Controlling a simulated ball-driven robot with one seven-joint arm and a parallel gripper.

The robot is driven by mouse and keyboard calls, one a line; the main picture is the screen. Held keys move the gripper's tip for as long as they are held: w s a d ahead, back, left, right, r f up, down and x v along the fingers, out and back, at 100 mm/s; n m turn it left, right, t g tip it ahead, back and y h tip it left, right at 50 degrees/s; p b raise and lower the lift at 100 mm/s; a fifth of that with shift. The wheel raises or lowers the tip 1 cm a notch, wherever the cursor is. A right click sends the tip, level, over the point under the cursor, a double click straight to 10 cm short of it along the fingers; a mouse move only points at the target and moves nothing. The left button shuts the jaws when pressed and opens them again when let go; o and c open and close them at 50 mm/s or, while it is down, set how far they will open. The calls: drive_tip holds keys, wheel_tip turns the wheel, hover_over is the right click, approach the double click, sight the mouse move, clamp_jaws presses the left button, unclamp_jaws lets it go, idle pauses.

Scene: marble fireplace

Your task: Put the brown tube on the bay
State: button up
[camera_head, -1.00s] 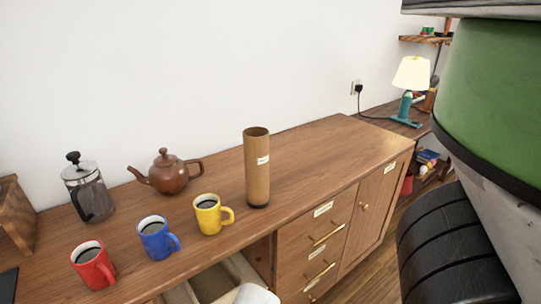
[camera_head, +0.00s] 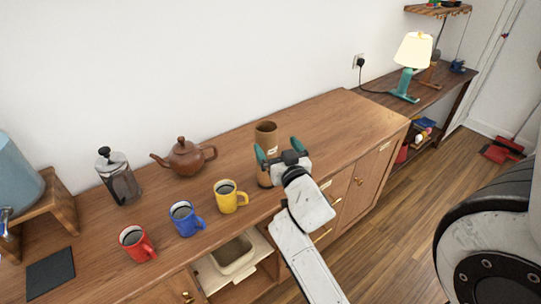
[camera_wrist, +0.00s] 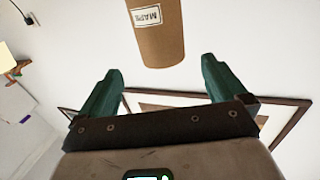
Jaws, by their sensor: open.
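The brown tube (camera_head: 266,132) stands upright on the wooden cabinet top, to the right of the yellow mug, with a dark open end up. My gripper (camera_head: 277,147) is open, with its green fingers in front of the tube and hiding its middle. In the wrist view, the tube (camera_wrist: 158,38) with a white label lies beyond and roughly between the fingertips (camera_wrist: 161,68); the fingers are not closed on it. An open compartment in the cabinet front (camera_head: 262,274) holds a beige bin (camera_head: 232,254). I cannot tell for sure whether this is the bay.
A yellow mug (camera_head: 229,197), blue mug (camera_head: 185,219) and red mug (camera_head: 135,244) stand left of the tube. Behind them are a brown teapot (camera_head: 186,157) and a French press (camera_head: 119,178). The cabinet top (camera_head: 345,122) is clear to the right. A lamp (camera_head: 412,55) stands beyond.

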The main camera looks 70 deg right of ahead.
sight(263, 125)
drive_tip(key=p+x, duration=0.1)
drive_tip(key=x, duration=0.3)
drive_tip(key=shift+r, duration=0.1)
drive_tip(key=shift+p+x, duration=0.6)
drive_tip(key=shift+x, duration=2.65)
drive_tip(key=shift+w+a, duration=0.1)
drive_tip(key=c, duration=1.4)
